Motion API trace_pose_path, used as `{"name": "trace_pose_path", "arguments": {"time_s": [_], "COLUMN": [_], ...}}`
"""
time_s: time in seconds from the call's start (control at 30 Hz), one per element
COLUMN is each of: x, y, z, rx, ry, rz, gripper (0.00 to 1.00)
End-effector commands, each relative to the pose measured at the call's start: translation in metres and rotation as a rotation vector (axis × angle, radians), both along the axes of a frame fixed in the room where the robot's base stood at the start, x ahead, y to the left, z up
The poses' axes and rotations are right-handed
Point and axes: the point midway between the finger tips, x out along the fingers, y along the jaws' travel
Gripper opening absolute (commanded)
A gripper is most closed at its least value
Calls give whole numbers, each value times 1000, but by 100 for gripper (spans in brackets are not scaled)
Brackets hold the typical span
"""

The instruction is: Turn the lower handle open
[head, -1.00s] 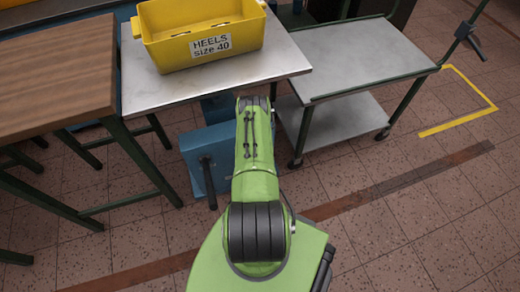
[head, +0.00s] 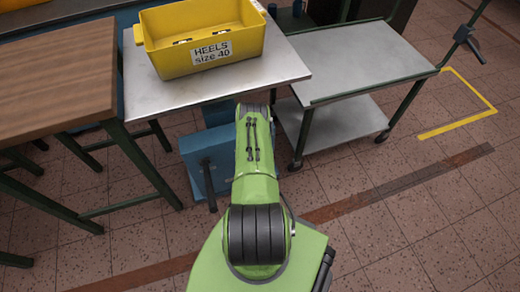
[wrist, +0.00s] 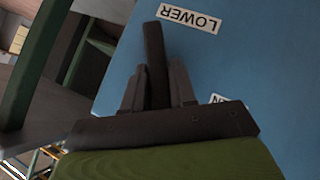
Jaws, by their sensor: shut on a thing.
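In the wrist view a blue panel (wrist: 250,75) carries a white label reading LOWER (wrist: 189,18). A dark bar handle (wrist: 153,42) stands beside the label. My gripper (wrist: 158,70) is shut on this handle, with one finger on each side. A second label is partly hidden by the gripper. In the head view a blue cabinet (head: 222,150) stands low under the metal table, with a dark bar handle (head: 208,182) on its face. My green arm covers part of it and hides my gripper there. I cannot tell whether that handle is the held one.
A yellow bin labelled HEELS size 40 (head: 205,55) sits on the metal table (head: 150,95). A wooden-topped table (head: 55,75) stands left, its green legs near the cabinet. A grey two-shelf cart (head: 365,60) stands right. Floor at the lower right is open.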

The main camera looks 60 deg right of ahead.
Motion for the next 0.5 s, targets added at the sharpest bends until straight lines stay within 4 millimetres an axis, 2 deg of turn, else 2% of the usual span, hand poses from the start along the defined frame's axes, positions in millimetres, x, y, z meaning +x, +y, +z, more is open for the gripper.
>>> {"name": "trace_pose_path", "arguments": {"time_s": [0.5], "x": [3], "y": [3], "z": [-1], "rx": [-228], "ry": [229], "rz": [0], "gripper": [0]}}
